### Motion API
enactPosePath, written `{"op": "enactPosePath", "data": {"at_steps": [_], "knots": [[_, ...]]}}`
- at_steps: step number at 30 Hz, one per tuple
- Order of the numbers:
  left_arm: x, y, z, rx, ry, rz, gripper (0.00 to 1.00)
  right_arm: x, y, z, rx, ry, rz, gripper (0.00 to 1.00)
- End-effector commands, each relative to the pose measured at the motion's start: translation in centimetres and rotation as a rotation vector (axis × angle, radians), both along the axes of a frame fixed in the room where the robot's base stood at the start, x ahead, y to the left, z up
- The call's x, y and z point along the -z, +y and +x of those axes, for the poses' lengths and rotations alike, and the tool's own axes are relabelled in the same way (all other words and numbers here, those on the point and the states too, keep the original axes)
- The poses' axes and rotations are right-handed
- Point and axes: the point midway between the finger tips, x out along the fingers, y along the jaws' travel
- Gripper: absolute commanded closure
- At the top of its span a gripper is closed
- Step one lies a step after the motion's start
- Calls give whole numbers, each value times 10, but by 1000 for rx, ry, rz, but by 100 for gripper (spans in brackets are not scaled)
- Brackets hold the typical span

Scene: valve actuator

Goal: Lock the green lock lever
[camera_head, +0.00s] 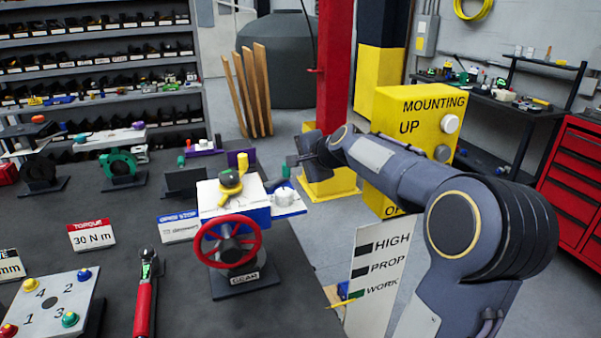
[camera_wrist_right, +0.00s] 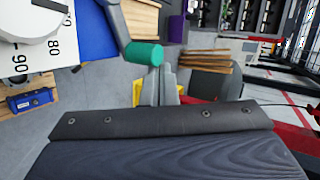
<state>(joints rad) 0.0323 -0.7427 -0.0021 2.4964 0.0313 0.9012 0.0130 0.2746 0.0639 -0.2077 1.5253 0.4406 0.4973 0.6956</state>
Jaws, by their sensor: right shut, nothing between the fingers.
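In the right wrist view the lever's green end (camera_wrist_right: 145,53) sits on a dark grey arm beside the blue body. My right gripper (camera_head: 292,161) is shut and empty, with its grey fingertips (camera_wrist_right: 163,82) right at the green end. Whether they touch it I cannot tell. My left gripper is not in view.
A white dial (camera_wrist_right: 35,50) with a degree scale lies beside the lever. A torque wrench (camera_head: 145,290) and a numbered bolt plate (camera_head: 50,303) lie on the bench (camera_head: 185,280).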

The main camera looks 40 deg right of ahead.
Motion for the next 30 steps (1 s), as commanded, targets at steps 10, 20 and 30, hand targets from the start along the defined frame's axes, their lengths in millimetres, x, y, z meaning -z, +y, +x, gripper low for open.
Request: {"op": "enactPosePath", "data": {"at_steps": [10, 20, 30], "knots": [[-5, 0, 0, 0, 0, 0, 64, -1, 14, -7, -6, 0, 2, 100], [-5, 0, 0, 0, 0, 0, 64, 1, 20, -7, -16, 4, 7, 100], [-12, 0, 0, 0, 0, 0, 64, -42, 11, -14, 0, -10, 2, 100]]}}
